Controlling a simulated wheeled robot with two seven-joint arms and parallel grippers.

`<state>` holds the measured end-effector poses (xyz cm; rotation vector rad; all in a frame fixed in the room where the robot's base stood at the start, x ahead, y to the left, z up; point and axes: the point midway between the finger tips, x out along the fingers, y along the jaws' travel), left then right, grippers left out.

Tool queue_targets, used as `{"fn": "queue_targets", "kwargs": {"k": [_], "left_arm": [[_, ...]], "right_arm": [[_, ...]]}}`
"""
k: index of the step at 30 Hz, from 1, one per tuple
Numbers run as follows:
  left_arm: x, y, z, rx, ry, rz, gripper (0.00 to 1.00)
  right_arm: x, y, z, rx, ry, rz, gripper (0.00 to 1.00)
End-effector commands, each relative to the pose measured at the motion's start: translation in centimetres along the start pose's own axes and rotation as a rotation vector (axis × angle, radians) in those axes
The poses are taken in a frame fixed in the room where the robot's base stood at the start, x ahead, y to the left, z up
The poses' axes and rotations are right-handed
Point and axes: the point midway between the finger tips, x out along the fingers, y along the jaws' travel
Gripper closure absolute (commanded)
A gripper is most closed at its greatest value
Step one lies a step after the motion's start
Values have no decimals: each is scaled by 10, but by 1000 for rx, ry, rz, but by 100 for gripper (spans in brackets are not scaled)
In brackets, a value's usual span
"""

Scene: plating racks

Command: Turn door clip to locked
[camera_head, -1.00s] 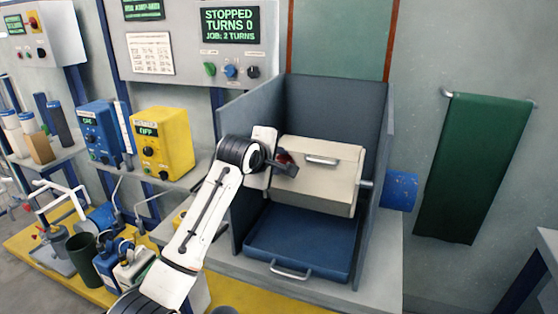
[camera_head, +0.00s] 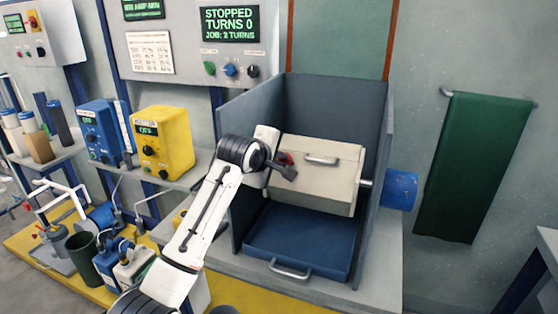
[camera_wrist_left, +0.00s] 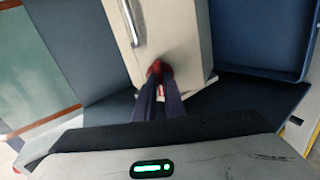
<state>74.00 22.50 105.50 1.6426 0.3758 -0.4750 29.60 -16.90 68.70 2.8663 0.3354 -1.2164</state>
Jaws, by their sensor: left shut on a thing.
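The cream barrel box (camera_head: 318,175) with a metal handle hangs on its axle between grey walls. The red door clip (camera_head: 285,158) sits at the left end of its front face, partly hidden by my gripper. My left gripper (camera_head: 287,168) is at the clip. In the left wrist view, the gripper fingers (camera_wrist_left: 158,80) are close together with the red clip (camera_wrist_left: 155,69) at their tips. They are shut on the clip. Whether the clip stands at locked cannot be read. My right gripper is not in view.
A blue tray (camera_head: 300,243) with a handle lies under the box. Grey side walls (camera_head: 369,200) stand close around it. A panel above reads STOPPED, TURNS 0 (camera_head: 229,24). Yellow (camera_head: 163,142) and blue (camera_head: 97,132) units stand at the left.

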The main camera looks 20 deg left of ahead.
Motion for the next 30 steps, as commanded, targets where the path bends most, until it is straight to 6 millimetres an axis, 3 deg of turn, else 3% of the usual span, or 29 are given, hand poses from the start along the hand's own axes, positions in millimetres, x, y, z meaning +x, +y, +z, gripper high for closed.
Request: {"fn": "queue_targets", "kwargs": {"k": [30], "left_arm": [[0,0,-1,933,1,-1,100]], "right_arm": [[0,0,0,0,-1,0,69]]}}
